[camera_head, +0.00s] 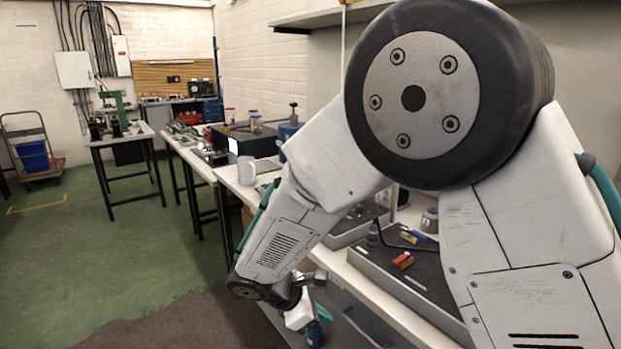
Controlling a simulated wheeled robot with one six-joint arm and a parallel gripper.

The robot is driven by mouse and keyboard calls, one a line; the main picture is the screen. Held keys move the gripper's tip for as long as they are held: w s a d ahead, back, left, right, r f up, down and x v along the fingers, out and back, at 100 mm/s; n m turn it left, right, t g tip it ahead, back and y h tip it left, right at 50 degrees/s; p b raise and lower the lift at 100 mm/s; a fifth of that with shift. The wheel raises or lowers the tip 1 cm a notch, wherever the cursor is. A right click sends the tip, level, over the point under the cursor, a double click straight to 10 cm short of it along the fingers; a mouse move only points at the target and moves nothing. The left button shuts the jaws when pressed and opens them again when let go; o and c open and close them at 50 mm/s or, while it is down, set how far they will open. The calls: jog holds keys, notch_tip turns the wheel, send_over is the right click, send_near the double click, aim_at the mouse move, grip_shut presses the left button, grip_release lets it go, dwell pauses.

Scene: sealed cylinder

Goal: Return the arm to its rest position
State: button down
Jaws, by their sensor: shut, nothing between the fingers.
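My arm fills the middle and right of the head view, with its large dark round joint nearest the camera. It bends down to the left, in front of the long workbench (382,301). My gripper (314,333) is small at the arm's lower end, below and in front of the bench edge. It is shut and holds nothing. Its fingertips are too small and dark to make out well. No sealed cylinder can be picked out with certainty.
Grey trays (425,293) with small coloured parts lie on the bench, partly behind my arm. A white mug (246,171) and a black box (255,143) stand farther back. A trolley with a blue crate (33,156) is far left.

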jog(key=s+d+r+m+y, duration=0.4)
jog(key=s+d+r+m, duration=0.6)
jog(key=s+d, duration=0.2)
jog(key=s+d+r+m+g+y, duration=0.1)
jog(key=s+d+r+m+y, duration=0.2)
jog(key=s+d+r+m, duration=0.7)
jog(key=shift+s+d+r+y, duration=0.3)
jog(key=shift+s+d+y, duration=0.1)
jog(key=shift+s+d, duration=0.75)
